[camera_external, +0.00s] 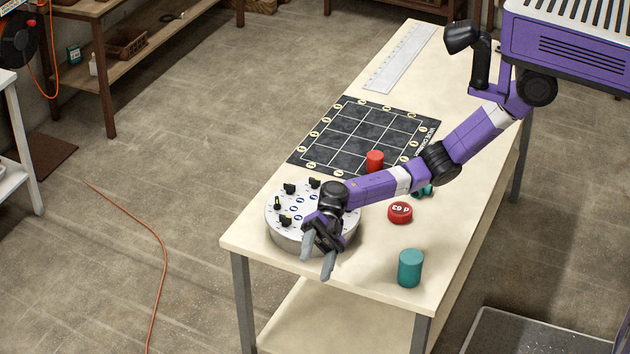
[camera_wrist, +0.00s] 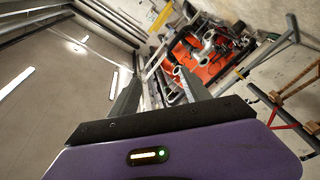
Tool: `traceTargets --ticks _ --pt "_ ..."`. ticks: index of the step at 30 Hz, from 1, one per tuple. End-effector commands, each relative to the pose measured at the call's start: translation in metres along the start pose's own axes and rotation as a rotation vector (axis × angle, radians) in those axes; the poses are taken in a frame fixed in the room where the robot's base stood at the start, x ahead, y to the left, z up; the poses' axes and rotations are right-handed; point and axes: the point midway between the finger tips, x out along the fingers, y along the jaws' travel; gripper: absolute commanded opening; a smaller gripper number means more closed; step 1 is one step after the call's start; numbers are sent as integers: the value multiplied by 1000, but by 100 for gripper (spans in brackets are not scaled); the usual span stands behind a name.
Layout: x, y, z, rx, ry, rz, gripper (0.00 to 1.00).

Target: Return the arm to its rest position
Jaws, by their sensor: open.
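My gripper (camera_external: 316,268) is open and empty, with its two grey fingers spread at the near side of the round grey device (camera_external: 285,240). My arm reaches from the upper right across the table (camera_external: 350,288), and my wrist hides part of the device. I cannot tell whether the fingers touch it. In the wrist view my gripper's fingers (camera_wrist: 160,98) stand apart with nothing between them, facing the room's ceiling and a wall area with orange and metal items (camera_wrist: 205,55).
On the table are a teal cylinder (camera_external: 410,268), a red disc (camera_external: 400,212), a red cylinder (camera_external: 375,160) on a black grid mat (camera_external: 350,138), and a ruler (camera_external: 400,58). A small teal item (camera_external: 427,191) is partly hidden by my arm. An orange cable (camera_external: 155,240) lies on the floor.

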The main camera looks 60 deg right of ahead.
Motion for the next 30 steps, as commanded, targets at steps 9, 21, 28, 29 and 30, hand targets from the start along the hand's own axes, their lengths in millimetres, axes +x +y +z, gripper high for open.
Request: traceTargets --ticks 9,21,28,29,30 --pt "-87 35 -45 92 18 593 55" --pt "-270 2 -59 276 -238 1149 55" --pt "-369 -53 -82 397 -431 1363 55" --pt "-380 -62 -87 415 -457 1385 55" --pt "-395 -72 -94 436 -491 1414 55"
